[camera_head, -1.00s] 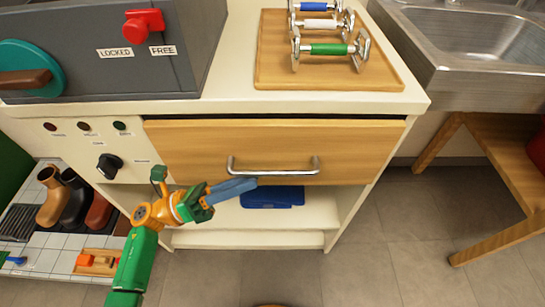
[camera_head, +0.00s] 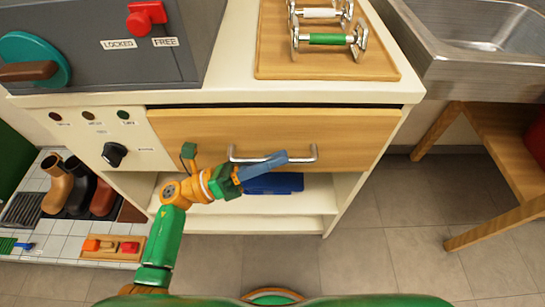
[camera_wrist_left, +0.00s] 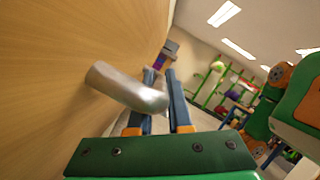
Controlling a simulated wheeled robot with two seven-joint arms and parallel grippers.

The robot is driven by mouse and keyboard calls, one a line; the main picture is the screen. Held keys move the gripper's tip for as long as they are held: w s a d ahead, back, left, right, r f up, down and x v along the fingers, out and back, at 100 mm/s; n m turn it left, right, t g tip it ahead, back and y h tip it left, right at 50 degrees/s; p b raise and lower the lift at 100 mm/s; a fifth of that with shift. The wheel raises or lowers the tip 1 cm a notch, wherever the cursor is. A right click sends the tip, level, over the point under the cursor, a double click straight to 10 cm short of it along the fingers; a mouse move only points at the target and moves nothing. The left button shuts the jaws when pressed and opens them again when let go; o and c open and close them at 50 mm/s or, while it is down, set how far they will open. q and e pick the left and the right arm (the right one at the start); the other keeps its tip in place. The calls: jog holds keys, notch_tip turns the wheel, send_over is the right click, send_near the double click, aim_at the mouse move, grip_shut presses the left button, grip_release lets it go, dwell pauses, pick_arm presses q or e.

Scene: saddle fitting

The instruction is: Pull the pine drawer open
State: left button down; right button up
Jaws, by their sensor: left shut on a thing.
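The pine drawer (camera_head: 200,135) is a wide wooden front under the white counter, with a thin dark gap along its top edge. Its silver bar handle (camera_head: 300,158) runs level across the front. My left gripper (camera_head: 275,162) reaches in from the lower left, its blue fingers at the middle of the bar. In the left wrist view, the handle (camera_wrist_left: 122,86) runs in between the two fingers (camera_wrist_left: 160,92), close to the drawer's wooden face (camera_wrist_left: 60,70). The gripper is shut on the handle. My right gripper is not in view.
A blue item (camera_head: 285,184) lies on the shelf below the drawer. A black knob (camera_head: 114,154) sits left of it. A sink (camera_head: 490,40) stands right. Floor (camera_head: 370,230) in front is clear.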

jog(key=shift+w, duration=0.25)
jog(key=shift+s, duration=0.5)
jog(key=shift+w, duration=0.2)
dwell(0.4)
